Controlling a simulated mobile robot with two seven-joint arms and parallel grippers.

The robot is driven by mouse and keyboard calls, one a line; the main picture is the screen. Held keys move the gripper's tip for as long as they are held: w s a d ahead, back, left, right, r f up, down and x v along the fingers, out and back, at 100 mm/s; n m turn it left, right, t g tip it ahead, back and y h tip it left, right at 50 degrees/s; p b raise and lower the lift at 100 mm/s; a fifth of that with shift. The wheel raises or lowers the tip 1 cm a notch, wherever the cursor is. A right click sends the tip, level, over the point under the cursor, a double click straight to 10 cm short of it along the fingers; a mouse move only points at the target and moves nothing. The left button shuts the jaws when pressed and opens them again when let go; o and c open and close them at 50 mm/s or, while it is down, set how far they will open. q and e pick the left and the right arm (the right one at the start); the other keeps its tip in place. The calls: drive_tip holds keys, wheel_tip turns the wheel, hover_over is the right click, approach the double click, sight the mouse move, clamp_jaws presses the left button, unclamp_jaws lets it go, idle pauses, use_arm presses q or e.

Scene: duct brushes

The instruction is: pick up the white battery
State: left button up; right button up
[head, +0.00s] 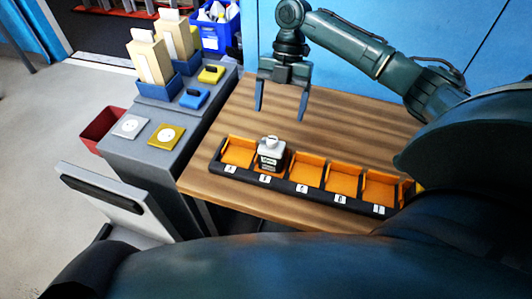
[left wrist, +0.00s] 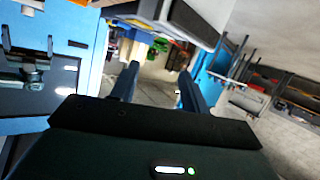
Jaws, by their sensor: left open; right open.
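A white-topped item with a dark label (head: 271,154), which looks like the white battery, stands upright in the second compartment from the left of the orange-and-black tray (head: 237,153) in the head view. My right gripper (head: 282,112) is open and empty, pointing down over the wooden table beyond the tray, apart from the battery. My left gripper (left wrist: 158,70) is open with nothing between its fingers in the left wrist view. It faces away from the table, and the battery does not show there.
The other visible tray compartments look empty. A grey bench (head: 165,110) left of the table (head: 350,118) holds blue bins with cartons, yellow and blue pieces and two square plates. A blue crate (head: 216,30) and a red bin (head: 103,128) stand nearby. The table beyond the tray is clear.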

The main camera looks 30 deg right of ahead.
sight(275, 138)
drive_tip(key=b+x, duration=0.1)
drive_tip(key=x, duration=0.6)
drive_tip(key=shift+s, duration=0.15)
drive_tip(key=x, duration=0.5)
drive_tip(key=shift+a+r+b, duration=0.1)
drive_tip(key=shift+a+b, duration=0.2)
drive_tip(key=shift+a, duration=0.05)
drive_tip(key=shift+s+a+f, duration=0.1)
drive_tip(key=shift+f, duration=0.2)
use_arm(q)
drive_tip(key=shift+s+a+r+t, duration=0.25)
drive_tip(key=shift+a+r+t, duration=0.05)
drive_tip(key=shift+a+t, duration=0.1)
